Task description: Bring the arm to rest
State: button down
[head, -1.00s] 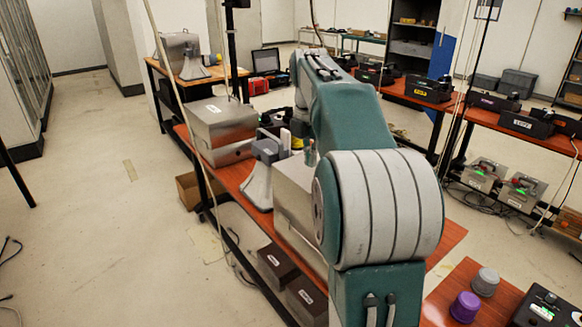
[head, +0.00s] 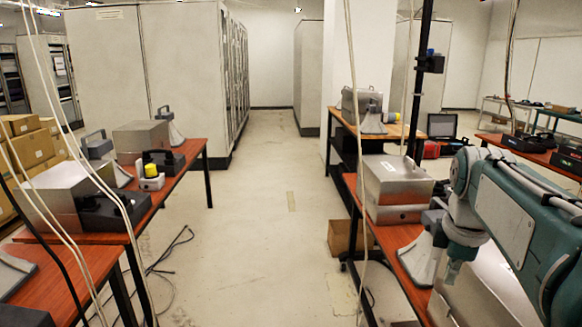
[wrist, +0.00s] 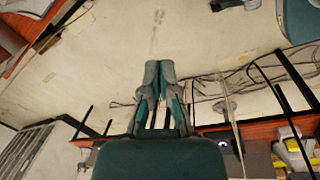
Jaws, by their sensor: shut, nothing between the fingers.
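My gripper (wrist: 159,72) shows in the wrist view with its grey fingertips together and nothing between them. Pale floor lies behind the fingertips. In the head view my teal and grey arm (head: 515,225) is at the right, bent over the right-hand orange bench (head: 400,238). The arm hides part of that bench, and I cannot clearly make out the fingers in this view.
Metal boxes (head: 395,183) stand on the right bench, with a grey stand (head: 420,262) close to my arm. Another bench (head: 190,150) is at the left. Cables (head: 165,262) lie on the floor. The middle aisle (head: 265,215) is mostly clear.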

jog(key=s+a+f+m+t, duration=0.4)
jog(key=s+a+f+m, duration=0.5)
jog(key=s, duration=0.5)
jog(key=a+m, duration=0.2)
jog(key=m, duration=0.1)
jog(key=shift+a+f+m+y, duration=0.15)
jog(key=shift+a+m+y, duration=0.25)
